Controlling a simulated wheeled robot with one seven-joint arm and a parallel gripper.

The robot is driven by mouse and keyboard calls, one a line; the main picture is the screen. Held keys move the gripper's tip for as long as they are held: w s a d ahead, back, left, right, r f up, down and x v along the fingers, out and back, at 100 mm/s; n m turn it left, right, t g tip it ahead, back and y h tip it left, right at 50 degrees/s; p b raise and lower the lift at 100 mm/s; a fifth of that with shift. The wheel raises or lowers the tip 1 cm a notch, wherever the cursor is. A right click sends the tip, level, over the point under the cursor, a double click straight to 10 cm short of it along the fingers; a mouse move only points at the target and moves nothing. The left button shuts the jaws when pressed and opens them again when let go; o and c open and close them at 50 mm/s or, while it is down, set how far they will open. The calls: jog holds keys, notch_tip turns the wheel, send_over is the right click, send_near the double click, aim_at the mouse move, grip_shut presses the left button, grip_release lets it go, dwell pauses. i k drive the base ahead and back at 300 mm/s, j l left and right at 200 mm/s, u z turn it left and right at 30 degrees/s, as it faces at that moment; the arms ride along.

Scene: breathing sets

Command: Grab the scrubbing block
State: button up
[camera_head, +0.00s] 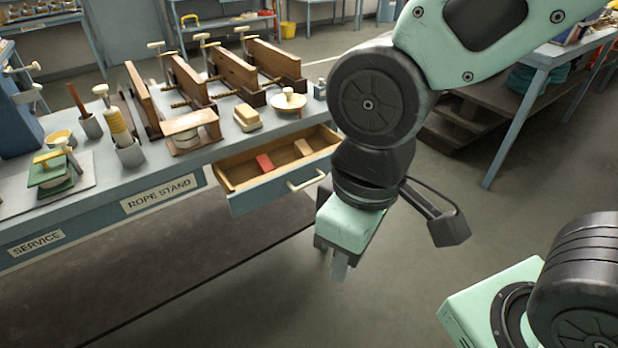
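I cannot tell for certain which object is the scrubbing block. A small cream block with a brown lower edge (247,117) lies on the bench top behind the open drawer. Inside the drawer (262,198) lie a red block (264,163) and a tan block (303,147), apart from each other. My gripper (337,268) hangs pointing down in front of and to the right of the drawer, clear of the bench and of all these blocks. Its fingers are partly hidden by its own body, so their opening does not show. I see nothing held.
The drawer juts out from the bench (165,197). A wooden holder (190,130) and a round white-topped pot (288,102) stand near the cream block. Upright wooden boards stand behind. A green and yellow tool (50,172) is at the left. The floor (260,300) in front is clear.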

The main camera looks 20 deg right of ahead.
aim_at(246, 118)
jog(key=i+l+u, duration=0.1)
jog(key=l+u, duration=0.25)
jog(key=i+l+u, duration=0.1)
jog(key=u, duration=0.25)
jog(key=l+u, duration=0.3)
jog(key=l, duration=0.1)
